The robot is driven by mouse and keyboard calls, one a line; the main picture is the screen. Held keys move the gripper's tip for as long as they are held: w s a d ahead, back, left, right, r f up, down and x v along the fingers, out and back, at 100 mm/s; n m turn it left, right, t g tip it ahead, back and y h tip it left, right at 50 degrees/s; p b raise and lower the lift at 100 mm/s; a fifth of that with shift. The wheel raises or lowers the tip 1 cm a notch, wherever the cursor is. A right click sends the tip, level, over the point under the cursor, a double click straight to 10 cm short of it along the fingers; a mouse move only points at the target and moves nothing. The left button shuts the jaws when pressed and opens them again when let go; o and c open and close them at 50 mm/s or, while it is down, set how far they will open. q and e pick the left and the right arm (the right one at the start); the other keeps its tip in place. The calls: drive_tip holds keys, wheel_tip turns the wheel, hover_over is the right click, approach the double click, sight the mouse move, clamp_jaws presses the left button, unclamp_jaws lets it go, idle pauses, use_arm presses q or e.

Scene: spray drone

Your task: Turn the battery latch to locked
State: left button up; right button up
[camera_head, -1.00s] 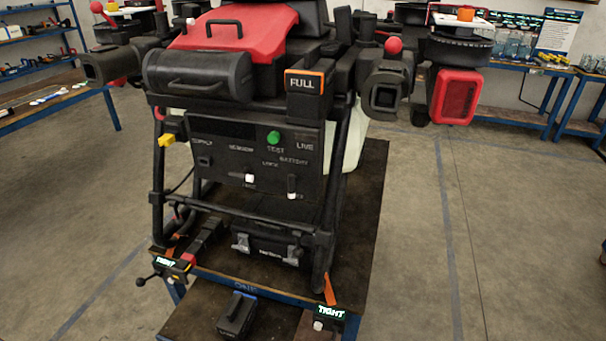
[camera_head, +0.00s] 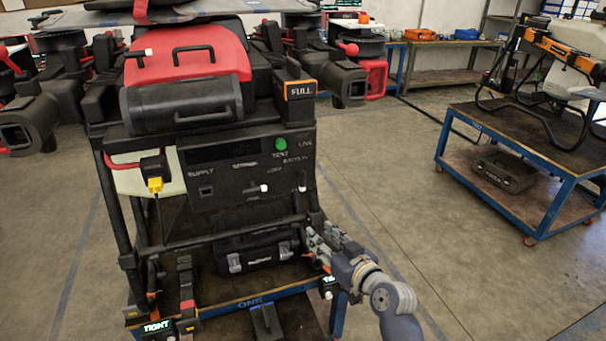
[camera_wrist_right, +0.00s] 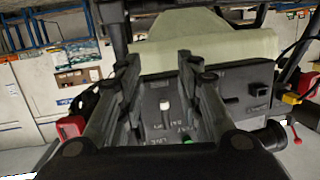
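The battery latch is a small lever with a pale tip (camera_head: 302,188) on the dark front panel (camera_head: 225,192) of the spray drone, below the green button (camera_head: 281,144). In the right wrist view, where the panel appears upside down, the latch (camera_wrist_right: 165,104) shows between my fingers. It looks upright; I cannot tell whether it is touched. My right gripper (camera_head: 318,238) is low at the panel's right side, pointing up and left. Its fingers (camera_wrist_right: 160,70) are spread with nothing held. My left gripper is not in view.
A second white-tipped lever (camera_head: 264,187) sits left of the latch. A frame bar (camera_head: 215,237) crosses below the panel, above a black case (camera_head: 250,252). A blue-edged cart (camera_head: 520,170) stands at the right, with clear floor between.

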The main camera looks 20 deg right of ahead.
drive_tip(key=t, duration=0.2)
approach(304, 177)
wheel_tip(304, 177, down, 2)
drive_tip(key=s, duration=0.1)
drive_tip(key=d+r, duration=0.1)
drive_tip(key=r, duration=0.1)
drive_tip(key=shift+n+y, duration=0.4)
drive_tip(key=p+x, duration=0.2)
drive_tip(key=x, duration=0.7)
drive_tip(key=shift+a+f+p, duration=0.1)
drive_tip(key=shift+p, duration=0.25)
drive_tip(key=shift+w+a, duration=0.15)
drive_tip(key=shift+w, duration=0.4)
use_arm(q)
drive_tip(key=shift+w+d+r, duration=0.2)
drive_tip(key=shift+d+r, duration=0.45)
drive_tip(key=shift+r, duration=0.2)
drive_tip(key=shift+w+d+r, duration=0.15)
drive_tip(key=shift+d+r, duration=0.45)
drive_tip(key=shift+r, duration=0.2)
use_arm(e)
drive_tip(key=shift+w+f, duration=0.1)
drive_tip(key=shift+w, duration=0.05)
clamp_jaws()
